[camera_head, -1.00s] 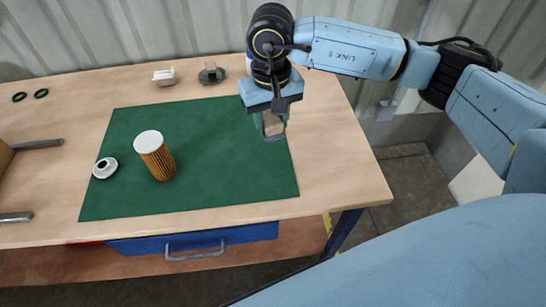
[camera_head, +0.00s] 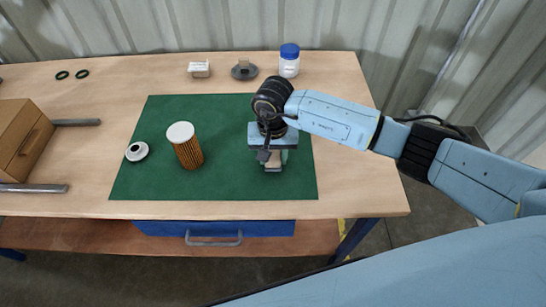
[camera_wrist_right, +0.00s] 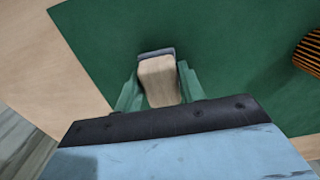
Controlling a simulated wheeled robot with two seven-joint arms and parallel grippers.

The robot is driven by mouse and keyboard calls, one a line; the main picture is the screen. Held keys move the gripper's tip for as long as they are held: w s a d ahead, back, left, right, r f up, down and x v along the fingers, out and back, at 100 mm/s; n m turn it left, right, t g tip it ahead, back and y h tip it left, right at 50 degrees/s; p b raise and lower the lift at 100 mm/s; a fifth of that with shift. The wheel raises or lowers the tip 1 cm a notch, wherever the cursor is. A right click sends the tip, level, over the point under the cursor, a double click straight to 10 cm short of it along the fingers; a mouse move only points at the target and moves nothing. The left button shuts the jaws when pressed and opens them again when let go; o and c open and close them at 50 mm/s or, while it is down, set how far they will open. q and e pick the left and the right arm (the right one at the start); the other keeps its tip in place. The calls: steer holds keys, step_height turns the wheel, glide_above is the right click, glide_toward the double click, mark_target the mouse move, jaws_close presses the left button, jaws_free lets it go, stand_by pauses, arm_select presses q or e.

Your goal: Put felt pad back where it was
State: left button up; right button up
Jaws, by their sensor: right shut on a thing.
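The felt pad (camera_wrist_right: 160,80) is a pale wooden block with a dark grey layer at its far end. My right gripper (camera_wrist_right: 158,90) is shut on the block, one green finger on each side in the right wrist view. In the head view my right gripper (camera_head: 274,160) is over the right part of the green mat (camera_head: 235,120), with the pad (camera_head: 273,169) showing at its fingertips. I cannot tell whether the pad touches the mat. My left gripper is not in view.
Behind the mat are a small white block (camera_head: 199,69), a grey round dish (camera_head: 245,72) and a blue-lidded jar (camera_head: 289,63). A brown box (camera_head: 22,140) stands left.

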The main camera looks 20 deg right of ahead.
mark_target(273, 155)
steer(key=shift+f, duration=0.55)
steer(key=shift+f, duration=0.15)
steer(key=o, duration=0.9)
step_height(273, 155, up, 12)
steer(key=shift+r, duration=0.2)
